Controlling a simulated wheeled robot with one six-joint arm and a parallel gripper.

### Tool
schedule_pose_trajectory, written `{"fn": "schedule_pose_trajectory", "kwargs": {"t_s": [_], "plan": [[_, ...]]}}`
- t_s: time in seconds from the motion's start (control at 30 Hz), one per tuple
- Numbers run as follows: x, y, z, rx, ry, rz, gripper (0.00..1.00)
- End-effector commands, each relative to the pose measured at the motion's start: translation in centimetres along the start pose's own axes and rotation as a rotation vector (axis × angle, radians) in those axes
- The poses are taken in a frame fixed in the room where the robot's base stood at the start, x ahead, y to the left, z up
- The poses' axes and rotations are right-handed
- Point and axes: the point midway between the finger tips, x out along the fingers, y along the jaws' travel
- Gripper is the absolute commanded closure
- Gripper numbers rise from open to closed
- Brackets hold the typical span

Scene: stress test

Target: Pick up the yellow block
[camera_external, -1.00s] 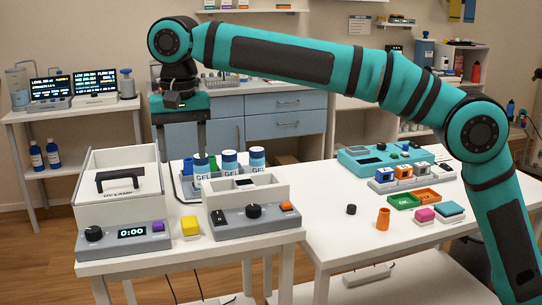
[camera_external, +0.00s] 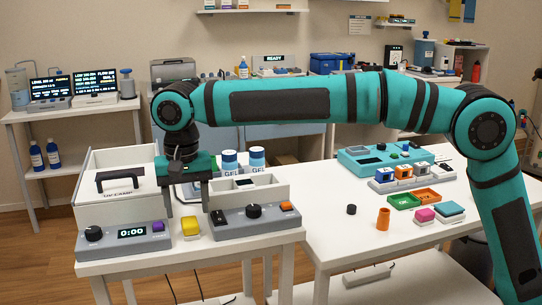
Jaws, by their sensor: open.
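The yellow block (camera_external: 190,227) sits on the white left table (camera_external: 285,240), between two grey devices. My gripper (camera_external: 187,212) points down with its two fingers apart, one on each side of the block's line in the picture. The fingertips appear just above the block, with nothing between them. I cannot tell from this single view how far the fingertips are from the block in depth.
The UV-lamp box (camera_external: 112,243) with a purple button is close on the left. The grey device (camera_external: 252,218) with a black knob and orange button is close on the right. GEL jars (camera_external: 257,160) stand behind. A second table holds an orange cylinder (camera_external: 383,219).

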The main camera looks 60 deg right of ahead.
Motion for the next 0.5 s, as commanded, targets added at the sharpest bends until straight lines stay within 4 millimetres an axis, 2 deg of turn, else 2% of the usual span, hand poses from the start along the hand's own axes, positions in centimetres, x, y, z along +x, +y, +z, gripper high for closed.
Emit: {"fn": "schedule_pose_trajectory", "kwargs": {"t_s": [0.17,0.4,0.5], "plan": [[1.1,0.1,-0.1,0.000,0.000,0.000,0.42],[4.3,0.2,-0.3,0.000,0.000,0.002,0.42],[5.1,0.2,-0.3,0.000,0.000,0.000,0.42]]}}
